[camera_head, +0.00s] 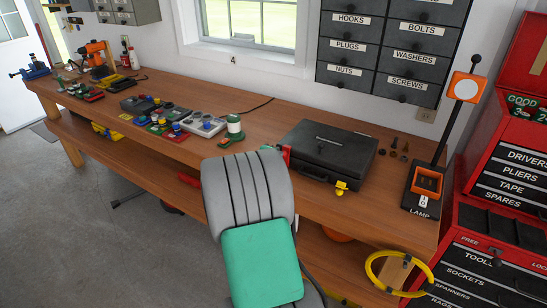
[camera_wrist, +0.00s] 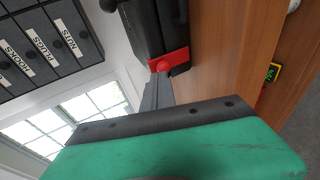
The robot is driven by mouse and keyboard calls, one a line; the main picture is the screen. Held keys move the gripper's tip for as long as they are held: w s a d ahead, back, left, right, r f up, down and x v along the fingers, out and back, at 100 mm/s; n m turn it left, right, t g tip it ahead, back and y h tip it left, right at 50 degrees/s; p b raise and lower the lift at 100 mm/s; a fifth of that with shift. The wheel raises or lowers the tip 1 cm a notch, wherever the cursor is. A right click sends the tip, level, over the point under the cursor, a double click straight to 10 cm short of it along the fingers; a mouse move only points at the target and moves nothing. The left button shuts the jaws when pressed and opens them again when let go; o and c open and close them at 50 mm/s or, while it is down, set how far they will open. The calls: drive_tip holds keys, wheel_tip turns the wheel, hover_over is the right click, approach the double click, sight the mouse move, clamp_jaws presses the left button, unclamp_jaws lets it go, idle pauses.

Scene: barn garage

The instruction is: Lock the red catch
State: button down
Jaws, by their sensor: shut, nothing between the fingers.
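The red catch (camera_head: 286,154) is on the left end of the black case (camera_head: 328,140), partly hidden behind my arm in the head view. In the wrist view the red catch (camera_wrist: 172,62) shows as a red plate with a round knob on the end of the case (camera_wrist: 158,25). My gripper (camera_wrist: 160,78) is shut and empty, its grey fingertips right at the knob; I cannot tell whether they touch it. In the head view the fingers are mostly hidden behind my grey and green arm. A yellow catch (camera_head: 341,187) is on the case's front. The case's lid is down.
The case stands on a long wooden bench (camera_head: 300,219). Loose hardware and a lamp base (camera_head: 424,190) are right. A yellow hose (camera_head: 374,266) hangs at the front edge.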

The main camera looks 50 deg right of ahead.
drive_tip(key=d+r+v, duration=0.1)
drive_tip(key=r+v, duration=0.1)
drive_tip(key=v, duration=1.1)
drive_tip(key=shift+r+b, duration=0.4)
drive_tip(key=s+a+f+m+g+y, duration=0.2)
drive_tip(key=a+f+m+y, duration=0.2)
drive_tip(key=a+f, duration=0.35)
drive_tip(key=s+a+f+m+g+y, duration=0.1)
drive_tip(key=s+a+f+m+y, duration=0.25)
drive_tip(key=a+f, duration=0.35)
drive_tip(key=s+a+y, duration=0.2)
drive_tip(key=a+y, duration=0.3)
drive_tip(key=a, duration=0.8)
drive_tip(key=w+a+r+n+t, duration=0.2)
drive_tip(key=a+r+n, duration=0.3)
drive_tip(key=a+r, duration=0.3)
drive_tip(key=a, duration=0.3)
drive_tip(key=shift+w+r+t+y, duration=0.25)
drive_tip(key=shift+w+t+y, duration=0.05)
drive_tip(key=shift+w+y, duration=0.05)
